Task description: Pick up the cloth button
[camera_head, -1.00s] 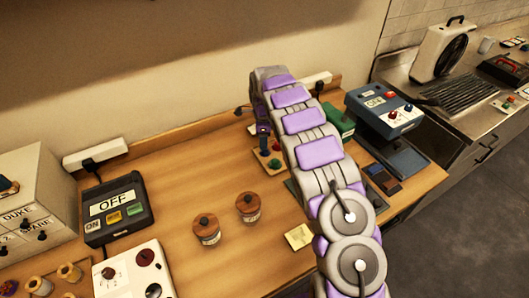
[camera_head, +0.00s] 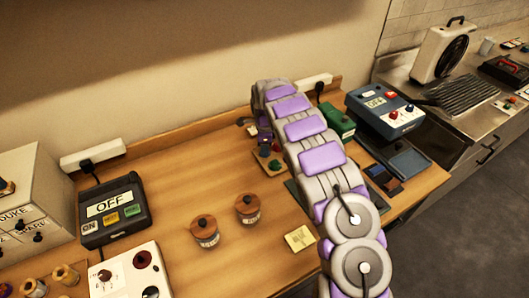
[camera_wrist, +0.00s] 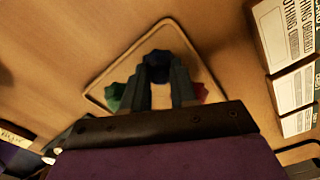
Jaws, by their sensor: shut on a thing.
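A small light wooden tray (camera_wrist: 108,92) lies on the table and holds several coloured, button-like pieces. It also shows in the head view (camera_head: 259,158), partly behind my arm. My gripper (camera_wrist: 160,78) is low over the tray, its fingers shut on a dark blue piece (camera_wrist: 158,60), which I take to be the cloth button. A green piece (camera_wrist: 114,96) is left of the fingers and a pink-red piece (camera_wrist: 199,91) is right of them. I cannot tell whether the blue piece still touches the tray. The head view shows the green piece (camera_head: 275,164); my gripper is largely hidden there.
Two wooden-lidded jars (camera_head: 205,231) (camera_head: 247,208) and a yellow note (camera_head: 299,238) are in front of the tray. A black OFF box (camera_head: 115,208) is left. A green box (camera_head: 338,122) and a blue OFF device (camera_head: 384,112) are right. White labelled cards (camera_wrist: 283,35) lie near the tray.

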